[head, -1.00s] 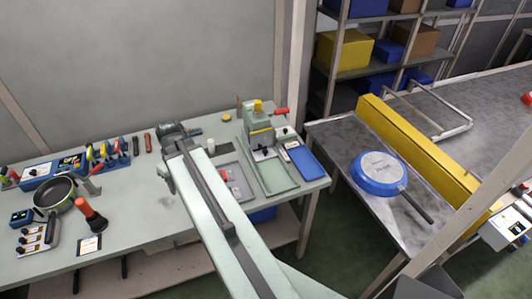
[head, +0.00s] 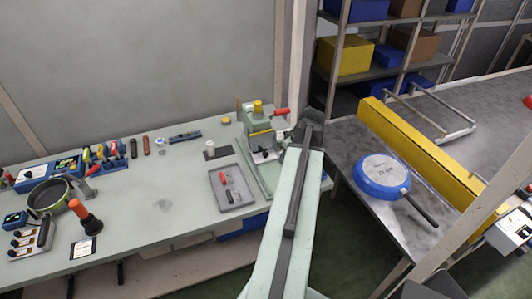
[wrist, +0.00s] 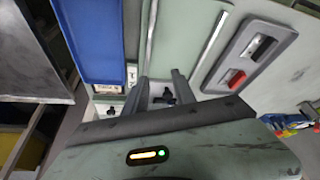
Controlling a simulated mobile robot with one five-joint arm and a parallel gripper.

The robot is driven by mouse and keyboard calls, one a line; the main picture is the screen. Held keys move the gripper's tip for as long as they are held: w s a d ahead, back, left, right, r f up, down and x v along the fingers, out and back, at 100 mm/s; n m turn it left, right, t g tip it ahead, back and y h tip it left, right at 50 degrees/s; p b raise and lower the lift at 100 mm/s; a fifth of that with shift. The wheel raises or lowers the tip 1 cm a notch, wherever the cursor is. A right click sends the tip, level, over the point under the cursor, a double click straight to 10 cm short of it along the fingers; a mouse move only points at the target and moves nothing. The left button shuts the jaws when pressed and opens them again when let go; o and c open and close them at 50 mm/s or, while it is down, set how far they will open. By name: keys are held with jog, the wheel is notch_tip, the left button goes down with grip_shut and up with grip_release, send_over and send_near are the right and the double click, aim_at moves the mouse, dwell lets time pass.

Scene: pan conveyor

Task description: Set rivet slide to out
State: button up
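The green rivet press (head: 258,120) with a yellow cap and a red handle stands at the bench's right end in the head view. Low on its front is a pale plate with a small black knob; in the wrist view a black knob (wrist: 165,97) shows between my fingers, and another (wrist: 110,111) sits left of them. I cannot tell for certain which knob is the rivet slide, nor its position. My gripper (wrist: 161,75) is open, its two dark fingers apart with nothing visibly held. In the head view my wrist covers the press's right side and hides the fingers.
A blue pan (head: 381,171) lies on the conveyor table to the right. The bench middle is mostly clear.

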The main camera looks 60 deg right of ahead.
send_over(265, 153)
jog(key=s, duration=0.3)
jog(key=b+x, duration=0.3)
jog(key=shift+w+a+f, duration=0.25)
jog(key=shift+f, duration=0.1)
jog(key=shift+w+f+b, duration=0.3)
jog(key=shift+f+b, duration=0.35)
jog(key=shift+b, duration=0.2)
jog(key=shift+r, duration=0.1)
jog(key=shift+c, duration=0.3)
grip_shut()
